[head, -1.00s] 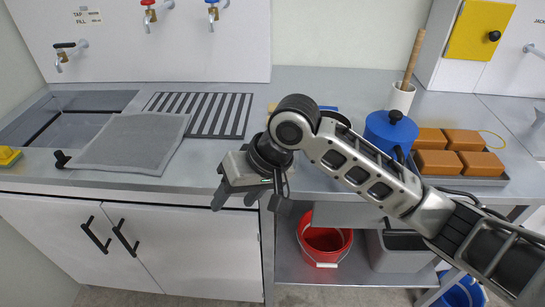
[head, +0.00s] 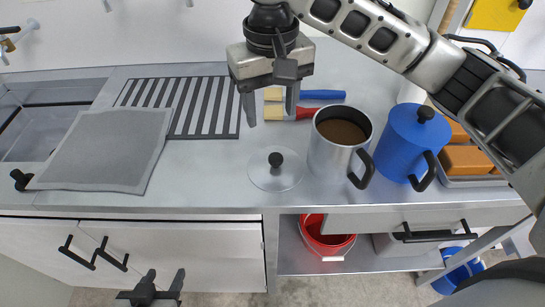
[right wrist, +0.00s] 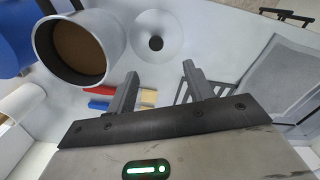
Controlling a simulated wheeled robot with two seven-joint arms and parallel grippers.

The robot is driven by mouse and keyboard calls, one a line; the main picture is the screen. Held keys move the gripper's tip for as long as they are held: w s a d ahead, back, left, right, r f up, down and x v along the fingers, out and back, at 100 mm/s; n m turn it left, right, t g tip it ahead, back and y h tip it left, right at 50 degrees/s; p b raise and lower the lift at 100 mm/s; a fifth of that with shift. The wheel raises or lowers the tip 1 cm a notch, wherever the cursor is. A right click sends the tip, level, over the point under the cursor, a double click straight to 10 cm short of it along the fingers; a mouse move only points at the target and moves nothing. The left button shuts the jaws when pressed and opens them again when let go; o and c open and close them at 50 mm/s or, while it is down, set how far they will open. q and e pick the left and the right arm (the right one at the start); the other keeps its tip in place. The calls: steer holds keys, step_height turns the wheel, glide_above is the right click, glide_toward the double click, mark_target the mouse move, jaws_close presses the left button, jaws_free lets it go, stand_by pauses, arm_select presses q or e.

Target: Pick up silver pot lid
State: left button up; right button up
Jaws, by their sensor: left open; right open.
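The silver pot lid (head: 275,178) is a pale round disc with a black knob, lying flat on the grey worktop left of the silver pot (head: 322,155). It also shows in the right wrist view (right wrist: 170,42), beyond the fingertips. My right gripper (head: 270,114) is open and empty, behind the lid in the head view and apart from it. Its open fingers also show in the right wrist view (right wrist: 160,72). My left gripper (head: 164,280) is open and empty at the bottom edge of the head view, in front of the cabinets.
The open pot of brown liquid stands close right of the lid, its black handle toward the front. A blue pot (head: 405,145) is further right. Brushes with blue (head: 322,95) and red (head: 305,113) handles lie behind. A mesh sheet (head: 100,150) lies left, with clear worktop between.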

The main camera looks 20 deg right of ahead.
glide_above(276, 157)
steer(key=f, duration=0.7)
steer(key=shift+a, duration=0.35)
steer(key=shift+d+f, duration=0.2)
steer(key=shift+f, duration=1.2)
steer(key=shift+d+f, duration=0.15)
steer(key=shift+f, duration=1.2)
steer(key=shift+c, duration=0.3)
steer(key=c, duration=1)
